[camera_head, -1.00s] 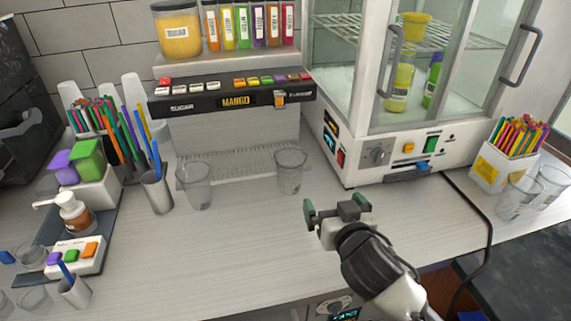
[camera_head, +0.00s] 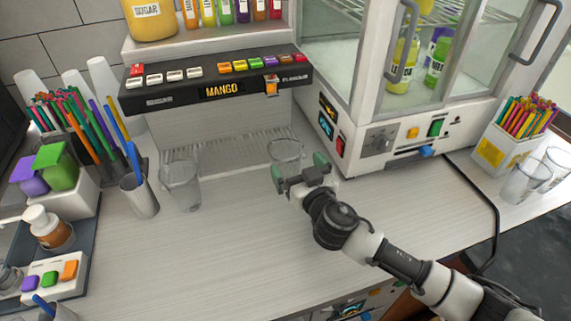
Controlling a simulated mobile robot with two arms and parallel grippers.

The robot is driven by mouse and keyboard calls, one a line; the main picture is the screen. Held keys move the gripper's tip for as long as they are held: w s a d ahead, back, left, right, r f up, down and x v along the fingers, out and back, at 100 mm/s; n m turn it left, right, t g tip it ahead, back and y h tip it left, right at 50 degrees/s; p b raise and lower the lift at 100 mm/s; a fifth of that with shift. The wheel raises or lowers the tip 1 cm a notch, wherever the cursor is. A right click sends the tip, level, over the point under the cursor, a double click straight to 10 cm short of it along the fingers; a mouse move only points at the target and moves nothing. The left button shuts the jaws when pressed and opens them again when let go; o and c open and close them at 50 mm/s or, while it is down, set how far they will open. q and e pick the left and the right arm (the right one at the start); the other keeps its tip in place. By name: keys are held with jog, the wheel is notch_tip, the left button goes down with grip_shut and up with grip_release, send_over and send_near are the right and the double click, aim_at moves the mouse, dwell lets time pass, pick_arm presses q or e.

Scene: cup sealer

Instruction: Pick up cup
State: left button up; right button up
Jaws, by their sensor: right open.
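A clear cup (camera_head: 285,150) stands on the counter in front of the drink dispenser's grille. Its lower part is hidden behind my right gripper (camera_head: 299,171). The gripper is open, with its two green-tipped fingers spread at the near side of this cup. I cannot tell whether a finger touches the cup or how far it reaches around it. A second clear cup (camera_head: 181,186) stands further left on the counter, upright and apart from the gripper. My left gripper is not in view.
The dispenser (camera_head: 217,91) with a MANGO display stands behind the cups. A white glass-door cabinet (camera_head: 385,135) is close on the right. The front middle of the counter (camera_head: 215,255) is clear.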

aim_at(292, 159)
jog(key=shift+x, duration=0.75)
jog(key=p+x, duration=0.1)
jog(key=x, duration=0.2)
jog(key=shift+w+a, duration=0.1)
jog(key=shift+w, duration=0.25)
jog(key=shift+w+a, duration=0.2)
jog(key=shift+w, duration=0.25)
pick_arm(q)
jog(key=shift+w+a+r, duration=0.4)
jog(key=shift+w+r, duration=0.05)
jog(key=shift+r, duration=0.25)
pick_arm(e)
jog(key=c, duration=0.9)
